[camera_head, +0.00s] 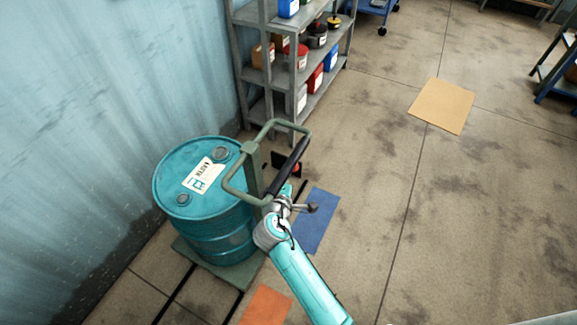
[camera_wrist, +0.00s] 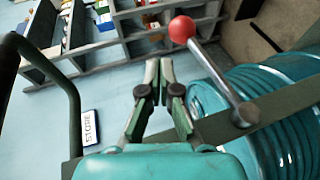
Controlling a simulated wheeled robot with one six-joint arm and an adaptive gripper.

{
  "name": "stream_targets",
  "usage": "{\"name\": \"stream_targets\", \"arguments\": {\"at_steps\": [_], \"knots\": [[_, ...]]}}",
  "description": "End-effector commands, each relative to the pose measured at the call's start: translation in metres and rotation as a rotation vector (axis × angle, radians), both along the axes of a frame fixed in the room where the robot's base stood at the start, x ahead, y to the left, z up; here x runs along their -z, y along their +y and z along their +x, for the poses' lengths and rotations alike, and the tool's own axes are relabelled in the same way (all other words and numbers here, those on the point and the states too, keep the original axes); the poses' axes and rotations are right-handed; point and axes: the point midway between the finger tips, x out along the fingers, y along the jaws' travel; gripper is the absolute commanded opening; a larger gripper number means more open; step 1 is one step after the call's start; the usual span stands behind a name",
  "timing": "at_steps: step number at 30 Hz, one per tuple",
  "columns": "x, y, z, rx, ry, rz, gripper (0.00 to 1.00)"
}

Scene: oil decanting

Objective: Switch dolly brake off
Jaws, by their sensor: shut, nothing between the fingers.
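The dolly has a green frame and handle (camera_head: 232,188) standing beside the teal drum (camera_head: 225,240). The frame also shows in the wrist view (camera_wrist: 75,105). The brake lever (camera_wrist: 215,70) is a metal rod with a red ball knob (camera_wrist: 182,29), in the wrist view set on a dark green bar at the right. A red spot by the handle in the head view is probably this knob (camera_head: 297,169). My gripper (camera_wrist: 159,72) is shut and empty, left of the lever in the wrist view; I cannot tell whether it touches it. In the head view its fingers are hard to make out.
A grey shelf (camera_head: 262,78) with cans and boxes stands behind the drum. A blue wall (camera_head: 80,130) lies at the left. Blue (camera_head: 318,222), orange (camera_head: 266,305) and tan (camera_head: 442,106) floor patches lie nearby.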

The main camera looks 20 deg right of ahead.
Motion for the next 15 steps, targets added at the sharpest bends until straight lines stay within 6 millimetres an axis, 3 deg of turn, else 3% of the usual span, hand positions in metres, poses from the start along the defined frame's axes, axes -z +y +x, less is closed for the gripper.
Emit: {"name": "stream_targets", "arguments": {"at_steps": [6,15], "knots": [[-0.009,0.017,-0.027,-0.002,0.0,0.0,0.0],[-0.013,0.022,-0.037,0.001,-0.001,-0.001,0.0]]}}
